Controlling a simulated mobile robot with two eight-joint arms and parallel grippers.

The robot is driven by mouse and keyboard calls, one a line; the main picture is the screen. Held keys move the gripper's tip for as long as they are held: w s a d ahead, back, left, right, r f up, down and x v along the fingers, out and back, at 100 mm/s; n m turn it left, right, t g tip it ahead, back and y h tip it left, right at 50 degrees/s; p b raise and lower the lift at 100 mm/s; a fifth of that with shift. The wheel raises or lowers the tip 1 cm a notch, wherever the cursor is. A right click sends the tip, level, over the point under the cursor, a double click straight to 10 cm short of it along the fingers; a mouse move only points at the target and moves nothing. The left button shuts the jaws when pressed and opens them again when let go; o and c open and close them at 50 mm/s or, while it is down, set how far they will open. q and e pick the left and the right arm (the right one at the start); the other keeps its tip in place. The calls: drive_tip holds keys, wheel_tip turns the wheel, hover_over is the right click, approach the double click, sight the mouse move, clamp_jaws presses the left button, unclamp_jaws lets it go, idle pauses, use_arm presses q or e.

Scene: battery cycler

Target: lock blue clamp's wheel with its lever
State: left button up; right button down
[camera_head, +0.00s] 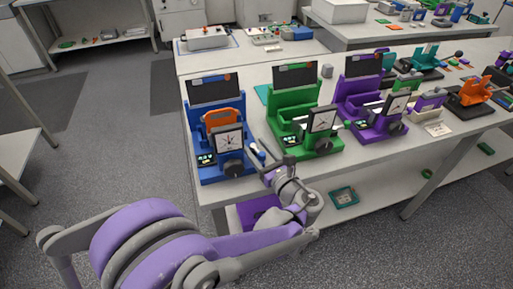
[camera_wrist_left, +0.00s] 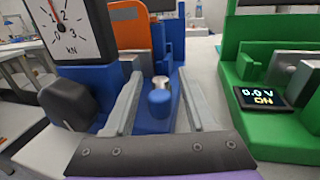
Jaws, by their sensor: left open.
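The blue clamp (camera_head: 207,175) stands at the left front of the table, with a white dial (camera_head: 228,140) reading kN and an orange block (camera_head: 220,117) in it. Its dark wheel (camera_head: 233,168) is at the lower right front; it is at the left in the left wrist view (camera_wrist_left: 68,103). The lever's blue knob (camera_wrist_left: 160,100) on a light metal pin is in the middle of the left wrist view. My left gripper (camera_head: 262,160) is open at the clamp's right side. Its two fingers (camera_wrist_left: 159,82) stand on either side of the knob, with gaps visible.
A green clamp (camera_head: 303,151) with a lit display (camera_wrist_left: 263,97) stands close to the right of my left gripper. A purple clamp (camera_head: 365,132) is farther right. The table's front edge (camera_head: 215,197) runs just below. Several more devices stand at the back right.

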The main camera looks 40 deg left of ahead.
use_arm(q)
drive_tip(key=shift+a, duration=0.1)
clamp_jaws()
idle(0.4)
drive_tip(key=shift+s+a+m+t+h, duration=0.1)
drive_tip(key=shift+s+m+t+h, duration=0.1)
drive_tip(key=shift+m+t+h, duration=1.35)
drive_tip(key=shift+t+y, duration=0.25)
drive_tip(key=shift+y, duration=0.2)
unclamp_jaws()
drive_tip(key=shift+w+n, duration=0.1)
drive_tip(key=shift+n, duration=0.15)
